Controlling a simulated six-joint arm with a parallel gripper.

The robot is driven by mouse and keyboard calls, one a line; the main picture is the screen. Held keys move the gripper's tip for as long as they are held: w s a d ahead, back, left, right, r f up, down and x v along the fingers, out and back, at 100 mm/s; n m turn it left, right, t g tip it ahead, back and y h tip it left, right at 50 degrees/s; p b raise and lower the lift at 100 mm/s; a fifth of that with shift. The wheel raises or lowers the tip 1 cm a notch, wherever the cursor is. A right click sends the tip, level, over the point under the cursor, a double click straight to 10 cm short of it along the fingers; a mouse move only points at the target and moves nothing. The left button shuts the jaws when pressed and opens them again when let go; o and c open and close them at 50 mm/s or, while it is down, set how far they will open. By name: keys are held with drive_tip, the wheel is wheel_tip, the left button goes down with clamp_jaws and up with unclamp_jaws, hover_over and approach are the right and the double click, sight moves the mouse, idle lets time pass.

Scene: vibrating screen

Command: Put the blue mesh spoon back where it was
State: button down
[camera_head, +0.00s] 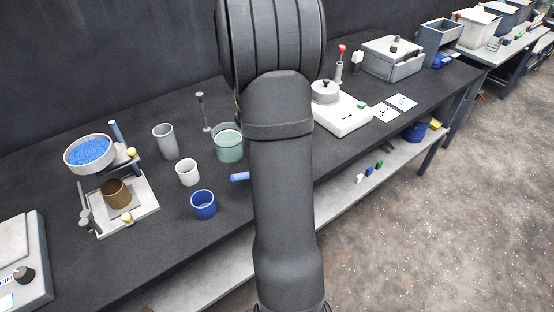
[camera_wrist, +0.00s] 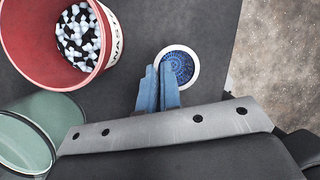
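A round blue mesh-like face in a white rim (camera_wrist: 180,68) shows in the wrist view, just beyond my fingertips. I cannot tell whether it is the spoon's head or the inside of a small cup. My gripper (camera_wrist: 160,76) shows two blue-grey fingers close together, with their tips beside that rim. Whether they hold anything between them is unclear.
A green glass beaker (camera_head: 228,150) is close by, also in the wrist view (camera_wrist: 28,130). A blue cup (camera_head: 203,207), white cup (camera_head: 187,174) and grey cylinder (camera_head: 165,143) stand on the dark bench.

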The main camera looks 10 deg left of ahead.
drive_tip(key=shift+f, duration=0.3)
drive_tip(key=c, duration=2.1)
unclamp_jaws()
drive_tip(key=o, duration=0.5)
drive_tip(key=shift+o, duration=0.2)
drive_tip(key=v, duration=1.7)
drive_tip(key=shift+r, duration=0.15)
drive_tip(key=shift+a, duration=0.1)
